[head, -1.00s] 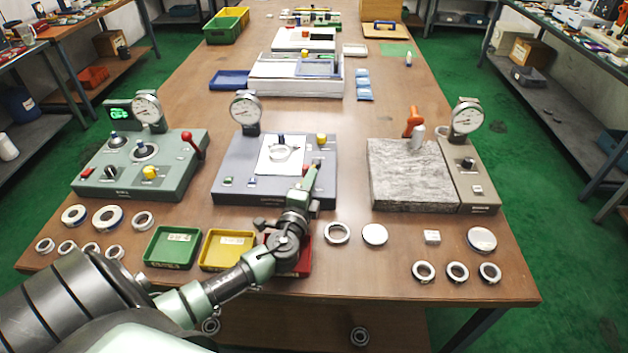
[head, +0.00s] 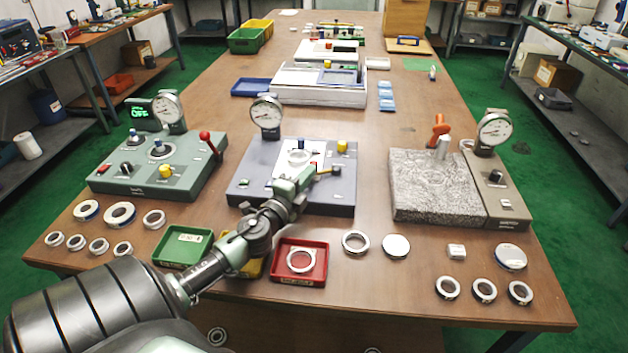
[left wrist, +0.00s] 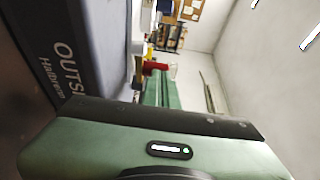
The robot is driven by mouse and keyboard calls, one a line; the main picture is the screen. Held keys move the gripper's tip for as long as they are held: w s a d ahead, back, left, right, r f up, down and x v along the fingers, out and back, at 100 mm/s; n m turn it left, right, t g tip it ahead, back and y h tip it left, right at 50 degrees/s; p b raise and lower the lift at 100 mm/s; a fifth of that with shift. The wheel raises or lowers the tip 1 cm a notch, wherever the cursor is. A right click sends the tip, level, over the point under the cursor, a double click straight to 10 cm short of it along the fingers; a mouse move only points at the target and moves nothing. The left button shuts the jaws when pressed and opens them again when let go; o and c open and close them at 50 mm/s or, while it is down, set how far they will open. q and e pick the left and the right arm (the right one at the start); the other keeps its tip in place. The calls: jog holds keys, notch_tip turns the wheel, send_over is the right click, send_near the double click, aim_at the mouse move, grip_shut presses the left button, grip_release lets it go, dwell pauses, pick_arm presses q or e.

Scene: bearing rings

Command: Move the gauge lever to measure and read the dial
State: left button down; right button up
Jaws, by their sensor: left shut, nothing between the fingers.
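The blue-grey gauge station (head: 240,190) stands mid-table with a round white dial (head: 266,112) at its back; the reading is too small to make out. A metal ring (head: 298,157) lies on its white plate. The left wrist view shows the green fingers (left wrist: 160,90) beside the station's lettered face (left wrist: 65,70). My right gripper is not in view.
A red tray (head: 318,278) holding a ring, a green tray (head: 160,258) and a partly hidden yellow tray (head: 252,268) line the front. A green station (head: 110,180) stands left, a granite-plate gauge (head: 430,180) right. Several loose rings lie along the front edge.

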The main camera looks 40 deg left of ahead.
pick_arm(q)
jog(key=shift+w+a, duration=0.15)
jog(key=shift+a, duration=0.35)
jog(key=shift+f, duration=0.1)
dwell(0.4)
